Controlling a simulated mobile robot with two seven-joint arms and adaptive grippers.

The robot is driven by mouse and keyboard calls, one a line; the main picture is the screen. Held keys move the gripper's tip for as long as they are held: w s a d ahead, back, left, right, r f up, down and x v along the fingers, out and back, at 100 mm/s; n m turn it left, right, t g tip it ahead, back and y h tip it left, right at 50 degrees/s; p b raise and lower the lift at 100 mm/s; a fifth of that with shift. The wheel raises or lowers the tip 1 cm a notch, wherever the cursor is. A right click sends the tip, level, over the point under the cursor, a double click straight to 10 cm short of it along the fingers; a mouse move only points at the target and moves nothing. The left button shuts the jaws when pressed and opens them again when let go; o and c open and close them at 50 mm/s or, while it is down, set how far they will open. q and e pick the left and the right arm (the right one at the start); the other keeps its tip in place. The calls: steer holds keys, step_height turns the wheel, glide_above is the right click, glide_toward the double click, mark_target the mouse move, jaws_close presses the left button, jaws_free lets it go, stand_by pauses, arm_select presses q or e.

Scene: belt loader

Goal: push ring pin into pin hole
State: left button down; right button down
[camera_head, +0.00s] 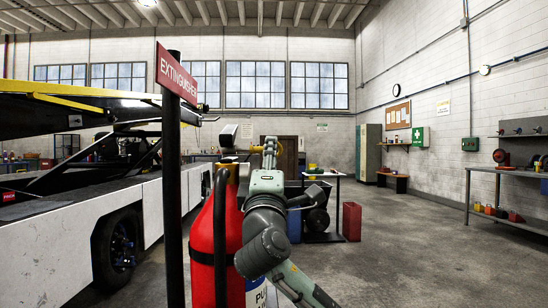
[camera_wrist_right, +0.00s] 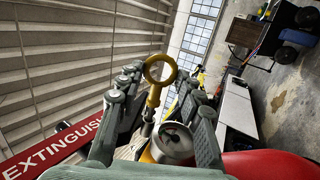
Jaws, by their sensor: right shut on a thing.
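A red fire extinguisher (camera_head: 203,250) stands upright close in front of me. Its pressure gauge (camera_wrist_right: 176,142) shows in the right wrist view. The yellow ring pin (camera_wrist_right: 158,72) stands between the fingers of my right gripper (camera_wrist_right: 160,88), its ring at the fingertips and its stem running down toward the valve beside the gauge. In the head view my right gripper (camera_head: 270,150) is at the height of the extinguisher's top, just right of it, shut on the pin. The pin hole is not distinguishable, and I cannot tell whether the pin's tip is in it. My left gripper is out of view.
A red EXTINGUISHER sign (camera_head: 177,74) on a dark post (camera_head: 173,190) stands just left of the extinguisher. A belt loader (camera_head: 60,240) fills the left side. A red bin (camera_head: 352,221) stands farther back. The floor at right is open before a workbench (camera_head: 505,171).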

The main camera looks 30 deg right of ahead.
steer(key=shift+w+a, duration=0.35)
steer(key=shift+a, duration=0.25)
steer(key=shift+w+a, duration=0.35)
steer(key=shift+a, duration=0.2)
stand_by(1.3)
steer(key=shift+s+d+f, duration=0.1)
steer(key=shift+d, duration=0.05)
stand_by(1.0)
stand_by(0.5)
steer(key=shift+p, duration=0.4)
stand_by(0.8)
stand_by(0.5)
stand_by(0.4)
steer(key=c, duration=0.9)
jaws_free()
